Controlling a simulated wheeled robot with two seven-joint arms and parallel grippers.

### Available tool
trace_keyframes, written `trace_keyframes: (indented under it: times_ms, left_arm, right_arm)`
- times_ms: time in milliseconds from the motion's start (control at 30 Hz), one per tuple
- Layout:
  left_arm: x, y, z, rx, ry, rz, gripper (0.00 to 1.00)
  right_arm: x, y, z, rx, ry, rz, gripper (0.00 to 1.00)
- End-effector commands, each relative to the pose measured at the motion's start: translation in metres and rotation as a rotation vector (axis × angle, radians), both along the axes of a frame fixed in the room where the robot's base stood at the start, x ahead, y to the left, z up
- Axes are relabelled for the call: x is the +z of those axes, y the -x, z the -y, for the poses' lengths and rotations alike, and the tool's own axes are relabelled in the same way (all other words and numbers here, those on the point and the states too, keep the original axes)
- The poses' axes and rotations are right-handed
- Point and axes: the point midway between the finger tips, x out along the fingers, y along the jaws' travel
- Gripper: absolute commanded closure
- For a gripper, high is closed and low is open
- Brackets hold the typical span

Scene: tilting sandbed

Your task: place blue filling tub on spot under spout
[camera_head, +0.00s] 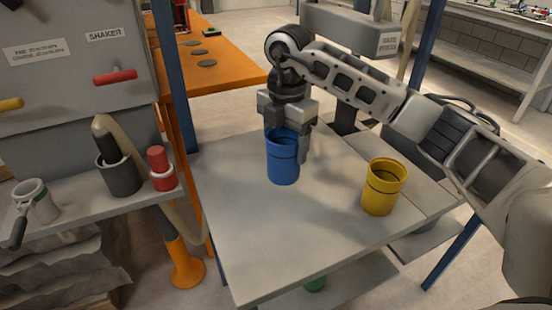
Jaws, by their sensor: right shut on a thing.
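The blue filling tub (283,163) stands upright, on or just above the grey table (250,235), near its middle. I cannot tell whether its base touches the top. My right gripper (287,135) reaches down over the tub from behind and is shut on its upper rim. The grey spout housing (360,35) with a small label hangs at the top, behind my right arm. The spot under the spout is not visible; my arm and gripper cover part of that area. My left gripper is not in view.
A yellow tub (382,188) stands on the table to the right of the blue one. At the left are a shaker cabinet (75,60), a dark cup (120,175), a red container (161,168) and a pale mug (37,203). The table's front part is clear.

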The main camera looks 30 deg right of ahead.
Motion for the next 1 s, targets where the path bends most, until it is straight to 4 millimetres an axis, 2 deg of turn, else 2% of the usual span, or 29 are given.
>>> trace_keyframes:
  times_ms: [100, 333, 533, 933, 967, 1000]
  left_arm:
    - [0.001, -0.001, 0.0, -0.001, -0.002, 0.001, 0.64]
    - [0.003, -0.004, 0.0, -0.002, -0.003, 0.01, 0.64]
    - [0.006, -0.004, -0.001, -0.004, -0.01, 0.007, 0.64]
    - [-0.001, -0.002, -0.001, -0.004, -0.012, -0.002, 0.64]
    - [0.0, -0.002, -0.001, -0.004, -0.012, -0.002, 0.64]
    - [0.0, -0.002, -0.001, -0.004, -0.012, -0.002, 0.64]
  right_arm:
    - [-0.012, -0.008, -0.006, 0.0, 0.0, 0.0, 0.56]
    - [-0.025, -0.017, -0.012, 0.001, -0.001, 0.0, 0.56]
    - [-0.053, -0.017, -0.012, 0.0, 0.0, -0.001, 0.56]
    - [-0.06, -0.017, -0.012, 0.0, 0.001, 0.001, 0.56]
    - [-0.059, -0.017, -0.012, 0.0, 0.001, 0.001, 0.25]
    - [-0.059, -0.017, -0.012, 0.0, 0.001, 0.001, 0.14]
